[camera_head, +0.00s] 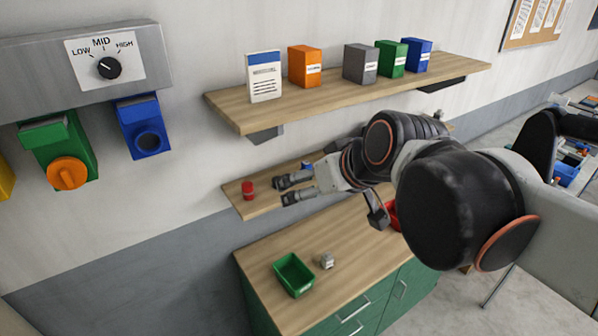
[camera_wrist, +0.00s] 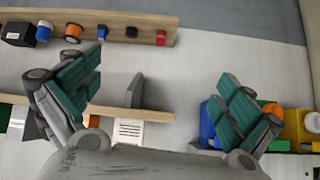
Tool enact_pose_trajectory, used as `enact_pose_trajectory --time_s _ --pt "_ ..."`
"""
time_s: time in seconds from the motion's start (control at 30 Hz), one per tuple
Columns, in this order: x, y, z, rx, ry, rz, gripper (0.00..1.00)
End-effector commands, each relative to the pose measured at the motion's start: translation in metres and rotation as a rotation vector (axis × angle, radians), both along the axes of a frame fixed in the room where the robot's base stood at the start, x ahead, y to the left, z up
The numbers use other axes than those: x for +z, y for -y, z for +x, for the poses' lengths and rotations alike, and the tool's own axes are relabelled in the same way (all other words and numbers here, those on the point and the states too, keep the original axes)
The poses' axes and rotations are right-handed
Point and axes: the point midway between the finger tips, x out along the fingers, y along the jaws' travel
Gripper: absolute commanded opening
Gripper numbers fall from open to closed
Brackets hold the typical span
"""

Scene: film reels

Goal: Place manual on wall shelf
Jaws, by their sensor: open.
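The manual (camera_head: 264,78) is a white booklet with a blue top band and dark text lines. It stands upright at the left end of the upper wall shelf (camera_head: 340,97), beside an orange box. In the wrist view the manual (camera_wrist: 129,132) shows near the bottom, partly cut off by my gripper's body. My gripper (camera_head: 284,190) is open and empty. It is below the upper shelf, near the left part of the lower shelf, apart from the manual. The wrist view shows its two fingers (camera_wrist: 160,80) spread wide with nothing between them.
Orange (camera_head: 305,67), grey (camera_head: 360,64), green (camera_head: 391,59) and blue (camera_head: 417,56) boxes share the upper shelf. The lower shelf (camera_head: 264,206) holds a red item (camera_head: 248,190) and others. A green bin (camera_head: 293,274) sits on the cabinet. A dial panel (camera_head: 104,62) is at left.

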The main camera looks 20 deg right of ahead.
Motion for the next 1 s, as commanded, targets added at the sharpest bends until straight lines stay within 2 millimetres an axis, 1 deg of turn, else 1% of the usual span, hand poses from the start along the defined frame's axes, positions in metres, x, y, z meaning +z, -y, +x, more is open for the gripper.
enact_pose_trajectory --time_s 0.03,0.1,0.2,0.3,0.4,0.67,0.77,0.87,0.97,1.0 --pt "-0.021 0.005 -0.023 -0.028 -0.036 -0.017 0.99" --pt "-0.045 0.014 -0.048 -0.073 -0.083 -0.038 0.99" --pt "-0.069 0.025 -0.074 -0.127 -0.127 -0.063 0.99" --pt "-0.081 0.032 -0.086 -0.159 -0.148 -0.076 0.99" --pt "-0.084 0.034 -0.090 -0.170 -0.155 -0.081 0.99" --pt "-0.084 0.034 -0.090 -0.169 -0.154 -0.080 0.99" --pt "-0.090 0.034 -0.089 -0.169 -0.154 -0.080 0.99" --pt "-0.102 0.034 -0.089 -0.169 -0.154 -0.079 0.99" --pt "-0.122 0.034 -0.089 -0.168 -0.154 -0.080 0.99" --pt "-0.132 0.034 -0.089 -0.168 -0.154 -0.080 0.99"
